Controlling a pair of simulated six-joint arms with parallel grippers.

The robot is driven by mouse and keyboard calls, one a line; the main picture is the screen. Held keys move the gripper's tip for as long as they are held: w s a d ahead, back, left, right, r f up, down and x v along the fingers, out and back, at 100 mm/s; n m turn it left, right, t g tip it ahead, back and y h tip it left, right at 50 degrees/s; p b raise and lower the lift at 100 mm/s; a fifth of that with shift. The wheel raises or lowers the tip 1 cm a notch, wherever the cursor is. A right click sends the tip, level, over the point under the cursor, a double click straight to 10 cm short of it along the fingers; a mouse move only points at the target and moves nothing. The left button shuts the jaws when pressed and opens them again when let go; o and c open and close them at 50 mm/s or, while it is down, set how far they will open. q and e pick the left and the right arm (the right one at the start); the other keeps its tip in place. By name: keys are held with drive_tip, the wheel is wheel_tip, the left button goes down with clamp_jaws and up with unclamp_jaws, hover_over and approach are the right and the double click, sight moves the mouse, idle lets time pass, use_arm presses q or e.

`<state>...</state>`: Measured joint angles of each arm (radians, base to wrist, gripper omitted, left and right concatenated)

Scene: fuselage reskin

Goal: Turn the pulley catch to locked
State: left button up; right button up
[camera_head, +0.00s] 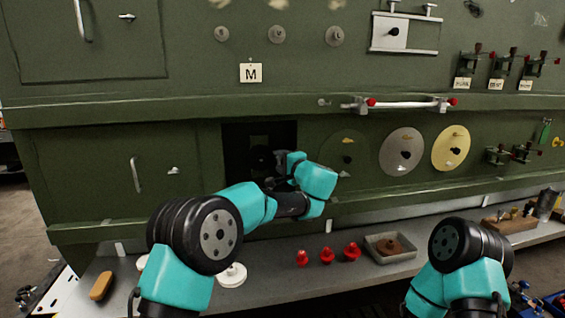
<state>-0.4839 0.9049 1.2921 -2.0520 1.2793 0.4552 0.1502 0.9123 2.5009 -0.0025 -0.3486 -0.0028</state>
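A dark square opening (236,138) is in the green panel, with a dark round part (261,157) inside it. I cannot tell for sure whether this is the pulley or its catch. My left gripper (278,168) is at the opening's lower right edge, in front of or just inside it. It is small, dark and partly covered by my own wrist, so its fingers and any contact are unclear. My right arm shows at the lower right, but its gripper is not visible.
Green, grey (401,152) and yellow (451,148) discs are on the panel right of the opening. A red-ended bar (410,103) sticks out above them. The bench below holds red knobs (327,255), a grey tray (397,257) and a white round piece (232,275).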

use_arm(q)
drive_tip(key=c, duration=0.5)
drive_tip(key=shift+m, duration=0.4)
drive_tip(key=m+t+h, duration=0.2)
drive_tip(key=m, duration=0.5)
drive_tip(key=m+t+h, duration=0.2)
drive_tip(key=m, duration=0.5)
drive_tip(key=m+t+h, duration=0.1)
drive_tip(key=m+t, duration=0.2)
drive_tip(key=m, duration=0.4)
drive_tip(key=shift+a+f+m+h, duration=0.3)
drive_tip(key=shift+f+m+h, duration=0.05)
drive_tip(key=shift+m+h, duration=0.05)
drive_tip(key=o, duration=0.9)
